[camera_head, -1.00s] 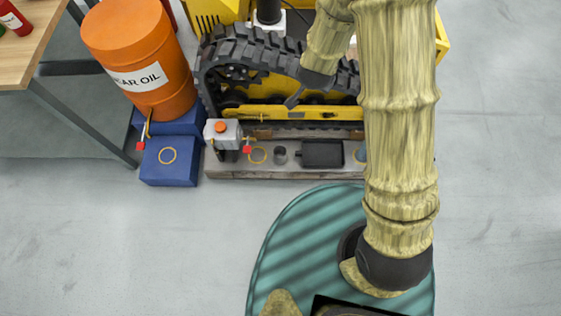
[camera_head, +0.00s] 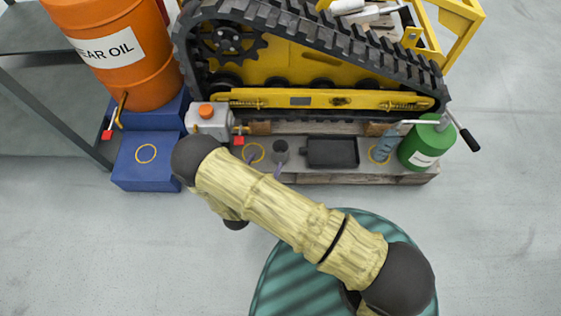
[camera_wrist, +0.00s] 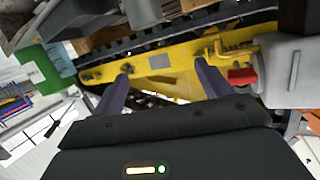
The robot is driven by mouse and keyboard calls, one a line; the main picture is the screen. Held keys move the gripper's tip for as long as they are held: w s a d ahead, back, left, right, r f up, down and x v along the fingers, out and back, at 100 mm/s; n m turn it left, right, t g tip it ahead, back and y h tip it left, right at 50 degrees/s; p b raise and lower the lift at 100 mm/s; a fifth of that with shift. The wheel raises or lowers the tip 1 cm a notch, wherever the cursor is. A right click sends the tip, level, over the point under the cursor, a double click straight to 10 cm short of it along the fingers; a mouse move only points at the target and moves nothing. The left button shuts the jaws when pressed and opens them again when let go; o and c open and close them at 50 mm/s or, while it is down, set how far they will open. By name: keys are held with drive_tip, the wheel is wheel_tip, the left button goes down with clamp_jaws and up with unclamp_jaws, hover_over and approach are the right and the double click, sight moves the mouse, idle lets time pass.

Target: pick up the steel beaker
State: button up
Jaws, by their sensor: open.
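The steel beaker (camera_head: 280,148) is a small dark grey cylinder standing on the grey-topped wooden pallet, between a yellow ring and a black tray. In the wrist view, a pale grey cylinder at the top edge looks like the beaker (camera_wrist: 142,11), partly cut off. My gripper (camera_head: 264,164) is open, its two purple fingers spread near the pallet's front edge, just left of and in front of the beaker. In the wrist view, my gripper (camera_wrist: 163,64) has nothing between its fingers.
A silver can with an orange cap (camera_head: 208,120) stands left of the beaker. The black tray (camera_head: 332,152) and a green can (camera_head: 424,146) lie to the right. The yellow tracked carrier (camera_head: 300,65) rises behind. An orange drum (camera_head: 115,52) stands on the blue step (camera_head: 147,172).

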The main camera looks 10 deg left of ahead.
sight(280, 154)
drive_tip(key=s+d+f+n+t+b, duration=0.1)
drive_tip(key=s+d+f+t+b, duration=0.1)
drive_tip(key=s+f, duration=0.3)
wheel_tip(280, 154, down, 2)
drive_tip(key=shift+s+f+t+y+b, duration=0.3)
drive_tip(key=shift+t+b, duration=0.2)
drive_tip(key=shift+b, duration=0.35)
drive_tip(key=shift+w, duration=0.1)
drive_tip(key=w+b, duration=0.1)
drive_tip(key=w, duration=0.2)
drive_tip(key=w+b, duration=0.2)
drive_tip(key=w, duration=0.2)
drive_tip(key=w+b, duration=0.2)
drive_tip(key=w, duration=0.2)
drive_tip(key=shift+w+d+f, duration=0.15)
drive_tip(key=shift+d, duration=0.15)
drive_tip(key=shift+w, duration=0.4)
